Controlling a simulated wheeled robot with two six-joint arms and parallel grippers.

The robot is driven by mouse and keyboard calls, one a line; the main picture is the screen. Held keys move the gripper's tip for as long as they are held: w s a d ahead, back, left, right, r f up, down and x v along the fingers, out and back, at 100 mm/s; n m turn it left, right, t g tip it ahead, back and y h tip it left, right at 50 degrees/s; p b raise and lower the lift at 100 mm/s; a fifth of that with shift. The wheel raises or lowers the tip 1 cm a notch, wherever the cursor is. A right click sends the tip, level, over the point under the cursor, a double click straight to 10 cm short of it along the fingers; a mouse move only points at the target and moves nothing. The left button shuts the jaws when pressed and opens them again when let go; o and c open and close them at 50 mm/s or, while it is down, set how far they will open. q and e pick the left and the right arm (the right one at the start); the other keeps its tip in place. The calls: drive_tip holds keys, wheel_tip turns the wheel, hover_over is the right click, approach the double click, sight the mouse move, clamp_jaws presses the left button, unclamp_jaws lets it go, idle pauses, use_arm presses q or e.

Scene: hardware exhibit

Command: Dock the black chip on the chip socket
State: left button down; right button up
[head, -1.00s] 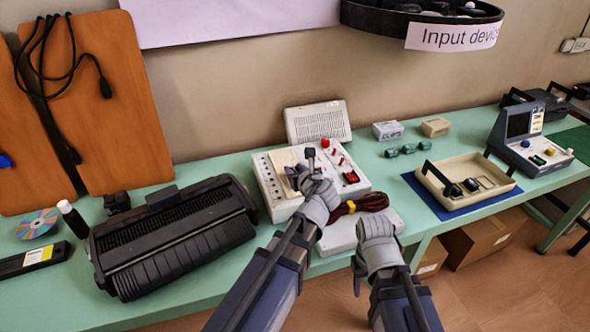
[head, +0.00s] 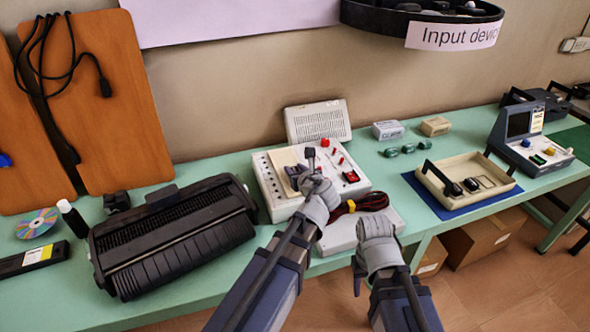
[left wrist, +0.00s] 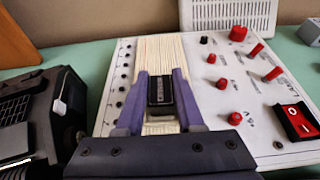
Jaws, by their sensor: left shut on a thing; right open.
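The black chip (left wrist: 161,90) is between the two purple fingers of my left gripper (left wrist: 160,93), which is shut on it. It is over a cream ribbed board on the white control panel (left wrist: 208,108). I cannot make out the chip socket apart from this board, and cannot tell whether the chip touches it. In the head view my left gripper (head: 298,176) is over the left part of the panel and mostly hides the chip. My right gripper (head: 373,222) is open, in front of the panel at the table's front edge; its fingers are hard to see.
Red knobs and a red switch (left wrist: 299,121) rise from the panel right of the gripper. A black printer-like machine (head: 175,240) stands left. A coiled dark red cable (head: 366,202) lies right. A beige tray (head: 466,207) sits further right. Green table shows between them.

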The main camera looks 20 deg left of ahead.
use_arm(q)
drive_tip(key=shift+f+b, duration=0.5)
drive_tip(key=shift+f, duration=0.05)
use_arm(e)
drive_tip(key=shift+f, duration=0.55)
use_arm(q)
drive_tip(key=c, duration=0.8)
unclamp_jaws()
drive_tip(key=shift+s+r, duration=0.1)
use_arm(e)
drive_tip(key=shift+r, duration=0.1)
